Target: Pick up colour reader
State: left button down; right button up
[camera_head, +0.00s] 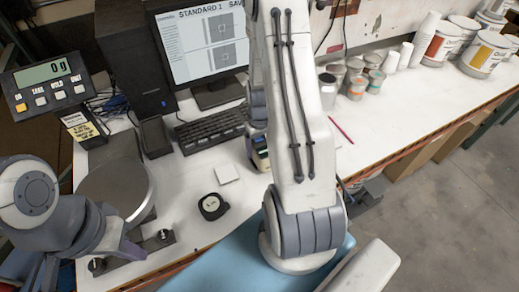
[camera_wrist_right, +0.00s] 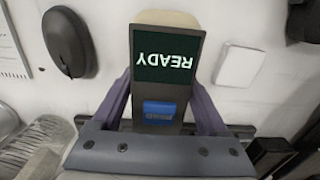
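The colour reader (camera_wrist_right: 167,85) is a dark handheld device with a green READY screen and a blue button, filling the middle of the right wrist view. It also shows in the head view (camera_head: 260,155), partly hidden by my right arm. My right gripper (camera_wrist_right: 162,105) has one finger along each side of it. The fingertips are hidden behind the reader, so I cannot tell whether they press on it. In the head view my right arm covers this gripper. My left gripper (camera_head: 88,262) is at the lower left, beside the scale; its fingers look spread and empty.
A scale with a round plate (camera_head: 118,188) stands at left. A keyboard (camera_head: 212,128), a white card (camera_head: 227,174) and a black round puck (camera_head: 212,206) lie near the reader. A mouse (camera_wrist_right: 68,42) is close by. Several cans (camera_head: 356,82) stand behind.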

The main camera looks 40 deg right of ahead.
grip_shut()
jog(key=shift+r, duration=0.25)
